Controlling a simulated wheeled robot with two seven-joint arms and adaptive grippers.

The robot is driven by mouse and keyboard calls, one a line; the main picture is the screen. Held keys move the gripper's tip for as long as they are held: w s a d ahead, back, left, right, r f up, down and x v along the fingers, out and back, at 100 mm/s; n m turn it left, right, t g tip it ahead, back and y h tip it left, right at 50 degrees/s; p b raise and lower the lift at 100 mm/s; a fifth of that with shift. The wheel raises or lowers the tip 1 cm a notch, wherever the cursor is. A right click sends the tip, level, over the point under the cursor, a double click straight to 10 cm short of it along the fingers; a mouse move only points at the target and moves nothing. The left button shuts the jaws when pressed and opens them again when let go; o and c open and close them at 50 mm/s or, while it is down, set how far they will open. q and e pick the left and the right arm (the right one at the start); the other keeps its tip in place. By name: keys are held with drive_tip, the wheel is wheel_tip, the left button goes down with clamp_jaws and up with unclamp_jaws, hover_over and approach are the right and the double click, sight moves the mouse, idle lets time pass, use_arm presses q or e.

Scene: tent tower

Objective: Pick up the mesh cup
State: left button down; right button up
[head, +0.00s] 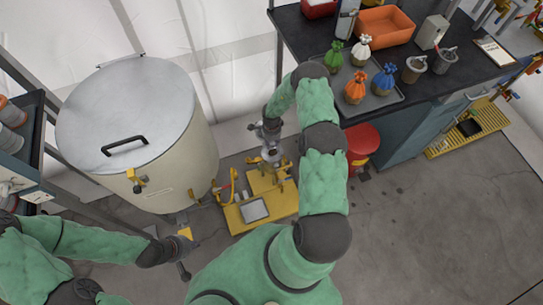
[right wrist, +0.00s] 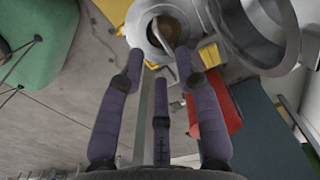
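A grey, round, open-topped cup (right wrist: 160,12) with a brownish inside shows at the top of the right wrist view. I cannot make out mesh on it, so I cannot tell if it is the mesh cup. My right gripper (right wrist: 162,70) has its fingers spread, with nothing clearly held between them and the cup just beyond the tips. In the head view my right gripper (head: 268,136) is low above the yellow stand (head: 262,190), beside the drum. My left gripper (head: 183,252) is low at the lower left; its finger opening is too small to judge.
A large lidded drum (head: 130,115) stands left of the stand. A red bin (head: 361,142) is to its right. The black bench (head: 300,35) holds a tray with tied bags, two grey cups (head: 415,68) and an orange bin (head: 385,26). Floor at the lower right is clear.

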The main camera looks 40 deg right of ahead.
sight(272, 147)
drive_tip(key=shift+w+d+f+b, duration=0.15)
drive_tip(key=shift+f+b, duration=0.55)
drive_tip(key=shift+f, duration=0.8)
drive_tip(key=shift+d+f+b, duration=0.15)
drive_tip(key=shift+f+b, duration=0.55)
drive_tip(key=shift+f, duration=0.75)
clamp_jaws()
